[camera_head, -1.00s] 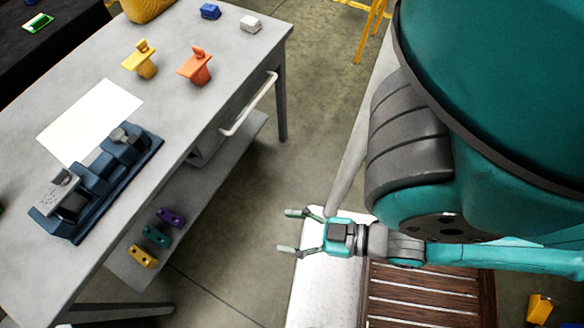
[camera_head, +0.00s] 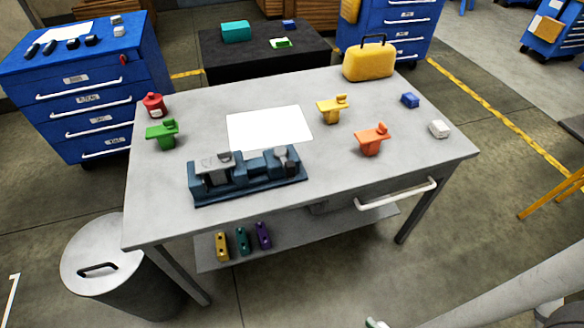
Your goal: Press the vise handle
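A dark blue vise (camera_head: 247,180) lies near the front edge of the grey metal table, left of its middle. It has a light grey block on its left end and a dark grey part on its right end. I cannot tell for sure which part is the handle. Of my gripper (camera_head: 375,323), only a pale fingertip shows at the bottom edge, well below and right of the vise. The rest of the gripper is out of the frame, so its opening is hidden.
The grey table (camera_head: 410,155) also bears a white sheet (camera_head: 270,128), green, yellow and orange pieces, and a yellow case (camera_head: 368,62). A drawer handle (camera_head: 396,194) juts from the front. A grey bin (camera_head: 105,265) stands at the front left. Floor in front is clear.

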